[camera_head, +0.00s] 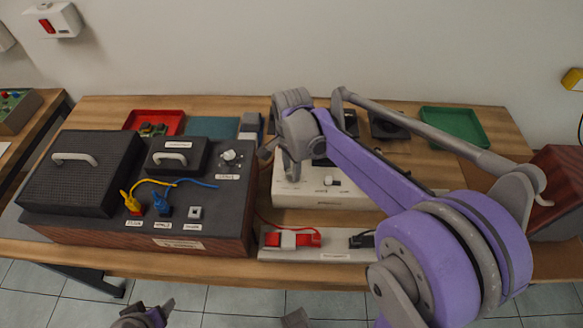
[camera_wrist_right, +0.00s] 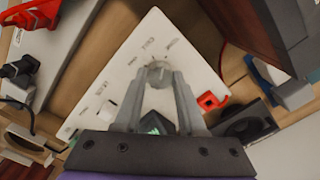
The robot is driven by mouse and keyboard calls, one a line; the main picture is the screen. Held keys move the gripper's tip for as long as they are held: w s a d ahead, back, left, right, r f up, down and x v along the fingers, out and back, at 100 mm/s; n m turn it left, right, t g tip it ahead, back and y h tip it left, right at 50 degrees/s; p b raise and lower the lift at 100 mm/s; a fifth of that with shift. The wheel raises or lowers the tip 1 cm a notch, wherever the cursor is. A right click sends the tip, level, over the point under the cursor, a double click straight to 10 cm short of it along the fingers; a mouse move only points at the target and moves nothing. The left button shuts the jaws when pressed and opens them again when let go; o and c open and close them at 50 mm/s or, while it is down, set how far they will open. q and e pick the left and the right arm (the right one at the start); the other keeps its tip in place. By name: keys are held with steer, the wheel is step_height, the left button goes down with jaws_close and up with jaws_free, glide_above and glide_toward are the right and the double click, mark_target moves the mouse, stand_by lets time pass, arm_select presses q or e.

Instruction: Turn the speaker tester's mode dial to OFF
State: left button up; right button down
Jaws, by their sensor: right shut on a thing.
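The speaker tester is a white box (camera_head: 345,194) on the workbench, partly hidden by my right arm in the head view. Its white top (camera_wrist_right: 110,92) shows more fully in the right wrist view. The mode dial (camera_wrist_right: 158,67) is a grey round knob with small printed labels around it, too blurred to read. My right gripper (camera_wrist_right: 158,76) is shut on the dial, with one finger on each side. In the head view my right gripper (camera_head: 288,172) comes down over the tester's left part, and the dial is hidden. Part of my left arm (camera_head: 143,315) shows at the bottom edge; its fingers are unclear.
A wooden hi-fi unit (camera_head: 130,235) with plugged cables stands left of the tester. A power strip (camera_head: 318,254) with a red plug lies in front. A red tray (camera_head: 155,117) and a green tray (camera_head: 455,124) lie at the back. A red-brown box (camera_head: 555,185) stands at right.

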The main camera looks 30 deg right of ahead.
steer(key=n, duration=1.2)
steer(key=shift+n+p, duration=0.3)
steer(key=shift+p, duration=0.1)
steer(key=n, duration=1.2)
steer(key=shift+n, duration=0.4)
steer(key=c, duration=0.5)
jaws_free()
steer(key=shift+r, duration=0.1)
